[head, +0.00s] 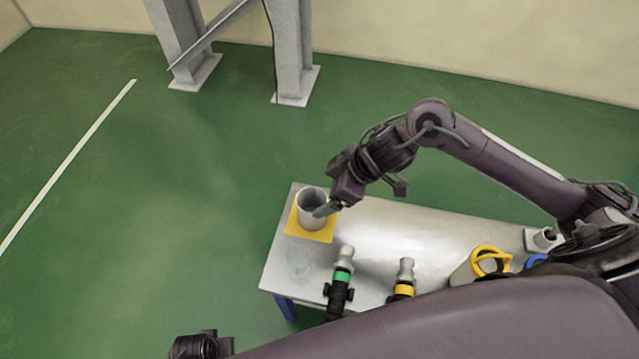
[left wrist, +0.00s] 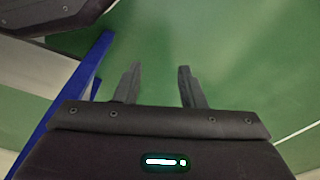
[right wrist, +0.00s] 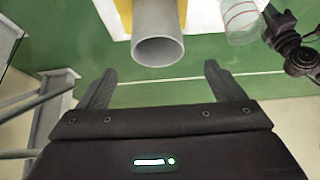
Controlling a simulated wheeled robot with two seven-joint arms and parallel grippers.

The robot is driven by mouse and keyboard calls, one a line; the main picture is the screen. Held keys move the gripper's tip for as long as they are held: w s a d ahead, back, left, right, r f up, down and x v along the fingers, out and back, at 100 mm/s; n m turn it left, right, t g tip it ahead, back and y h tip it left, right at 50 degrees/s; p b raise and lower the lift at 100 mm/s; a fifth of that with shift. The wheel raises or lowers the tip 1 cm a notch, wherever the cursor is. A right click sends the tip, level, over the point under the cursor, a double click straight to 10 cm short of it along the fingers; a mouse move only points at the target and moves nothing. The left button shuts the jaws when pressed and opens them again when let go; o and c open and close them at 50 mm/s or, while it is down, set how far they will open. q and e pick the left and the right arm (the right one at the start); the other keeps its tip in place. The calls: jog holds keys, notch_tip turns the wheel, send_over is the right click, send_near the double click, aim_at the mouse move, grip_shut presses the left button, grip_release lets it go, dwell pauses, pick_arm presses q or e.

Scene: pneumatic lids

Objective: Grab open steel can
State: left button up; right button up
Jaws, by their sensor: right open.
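The open steel can (head: 310,214) is a grey cylinder standing upright on a yellow square (head: 322,236) at the left end of the table. In the right wrist view its open rim (right wrist: 158,50) lies ahead of the fingertips, centred roughly between them. My right gripper (head: 328,209) is open and empty, close to the can's right side in the head view; whether a finger touches it I cannot tell. My left gripper (left wrist: 158,72) is open and empty, over green floor beside a blue table leg.
The grey table (head: 400,232) also carries a clear container (head: 299,262), a green-banded fitting (head: 342,277), a yellow-banded fitting (head: 404,283) and a yellow-handled item (head: 490,258). Steel columns (head: 294,60) stand behind. The floor to the left is clear.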

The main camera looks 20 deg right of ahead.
aim_at(312, 200)
jog(key=shift+w+f, duration=0.35)
jog(key=shift+w, duration=0.05)
jog(key=b+x, duration=0.1)
jog(key=x, duration=0.2)
jog(key=b+x, duration=0.1)
jog(key=x, duration=0.2)
jog(key=shift+s+d+f, duration=0.1)
jog(key=shift+s+f, duration=0.05)
jog(key=shift+s, duration=0.1)
jog(key=shift+w+a+f, duration=0.15)
jog(key=shift+a+f, duration=0.05)
jog(key=shift+f, duration=0.05)
pick_arm(q)
notch_tip(312, 200, up, 7)
jog(key=w+d, duration=0.1)
jog(key=shift+w+d, duration=0.25)
jog(key=shift+d, duration=0.1)
pick_arm(e)
jog(key=c, duration=1.4)
